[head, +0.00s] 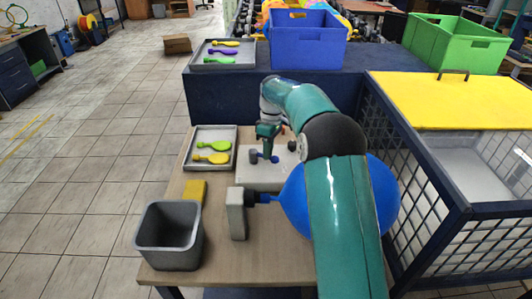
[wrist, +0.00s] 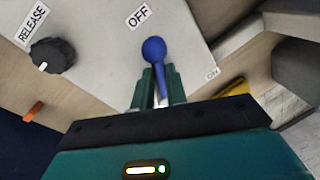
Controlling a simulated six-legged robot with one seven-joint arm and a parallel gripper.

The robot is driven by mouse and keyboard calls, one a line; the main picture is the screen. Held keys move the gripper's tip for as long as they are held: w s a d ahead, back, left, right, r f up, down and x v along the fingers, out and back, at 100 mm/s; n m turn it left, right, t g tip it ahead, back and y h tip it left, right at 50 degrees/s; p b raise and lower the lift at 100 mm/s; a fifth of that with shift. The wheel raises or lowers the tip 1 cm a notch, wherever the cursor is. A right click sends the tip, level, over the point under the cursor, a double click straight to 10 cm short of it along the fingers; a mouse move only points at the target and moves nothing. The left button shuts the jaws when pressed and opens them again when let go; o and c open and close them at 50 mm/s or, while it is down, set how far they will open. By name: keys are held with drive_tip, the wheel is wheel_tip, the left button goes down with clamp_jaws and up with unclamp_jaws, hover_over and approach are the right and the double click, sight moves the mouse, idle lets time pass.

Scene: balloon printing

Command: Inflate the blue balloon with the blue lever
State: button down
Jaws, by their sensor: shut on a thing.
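The blue lever (wrist: 154,49) has a round knob end and stands by the OFF label on the pale machine panel (wrist: 185,45) in the wrist view. My gripper (wrist: 158,88) is shut on the lever, one finger on each side of its stem. In the head view my gripper (head: 268,141) reaches down to the panel (head: 262,182). The blue balloon (head: 387,196) is large and round beside the grey upright block (head: 237,214), with its neck (head: 263,198) toward the block. My arm hides its middle.
A black RELEASE knob (wrist: 54,54) sits on the panel. A tray (head: 224,134) with green and yellow balloons and a grey bin (head: 168,236) are on the left. Blue (head: 307,45) and green (head: 454,45) crates stand behind. A yellow-topped cage (head: 440,100) is right.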

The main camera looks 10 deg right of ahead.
drive_tip(key=n, duration=0.1)
drive_tip(key=w+n, duration=0.1)
drive_tip(key=n, duration=0.1)
drive_tip(key=w+n, duration=0.1)
drive_tip(key=shift+d+n+h, duration=0.3)
drive_tip(key=shift+d+h, duration=0.05)
drive_tip(key=shift+h, duration=0.05)
drive_tip(key=shift+w, duration=0.1)
drive_tip(key=c, duration=1.4)
unclamp_jaws()
wheel_tip(320, 180, up, 7)
drive_tip(key=w, duration=0.1)
drive_tip(key=shift+w+r, duration=0.2)
drive_tip(key=shift+d+r, duration=0.1)
